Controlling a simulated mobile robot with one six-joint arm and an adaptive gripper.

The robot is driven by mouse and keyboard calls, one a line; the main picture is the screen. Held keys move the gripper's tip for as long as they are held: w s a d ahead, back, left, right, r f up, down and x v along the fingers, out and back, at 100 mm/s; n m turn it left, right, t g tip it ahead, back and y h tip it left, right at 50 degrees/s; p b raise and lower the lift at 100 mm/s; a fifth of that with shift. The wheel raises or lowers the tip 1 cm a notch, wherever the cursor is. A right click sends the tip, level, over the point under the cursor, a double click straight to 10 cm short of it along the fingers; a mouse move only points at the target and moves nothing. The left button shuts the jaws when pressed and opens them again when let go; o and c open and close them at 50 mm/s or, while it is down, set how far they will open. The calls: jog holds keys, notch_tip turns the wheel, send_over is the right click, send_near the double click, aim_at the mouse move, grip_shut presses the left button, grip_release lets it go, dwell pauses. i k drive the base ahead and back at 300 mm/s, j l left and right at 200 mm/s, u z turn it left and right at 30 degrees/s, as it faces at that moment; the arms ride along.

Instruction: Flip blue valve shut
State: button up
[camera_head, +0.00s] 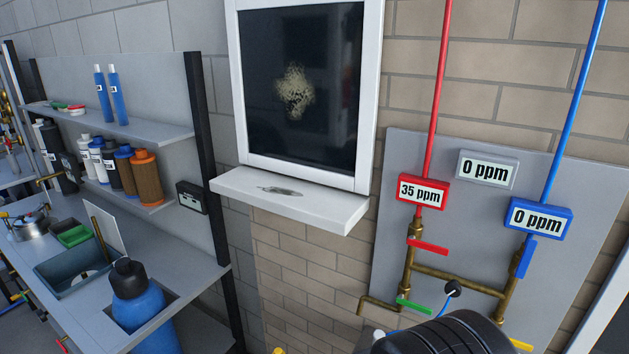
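The blue valve handle (526,258) is on the right brass pipe, below the blue 0 ppm display (538,218). The handle stands nearly upright, roughly along its pipe. The blue pipe (577,100) runs up from that display. The red valve handle (428,247) on the left brass pipe lies across its pipe. A green handle (414,306) is lower on the left pipe, and a yellow handle (520,344) shows at the bottom edge. My gripper is not visible, and nothing is seen touching the blue handle.
A grey panel (590,195) backs the pipes. A red 35 ppm display (423,191) and a grey 0 ppm display (487,169) are on it. A black ribbed part (450,335) covers the bottom foreground. A white window sill (290,200) juts out at left, beside bottle-filled shelves (150,130).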

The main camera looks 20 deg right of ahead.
aim_at(520, 273)
jog(key=z, duration=0.4)
jog(key=l+z, duration=0.1)
jog(key=z, duration=0.75)
jog(key=i+z, duration=0.1)
jog(key=z, duration=0.3)
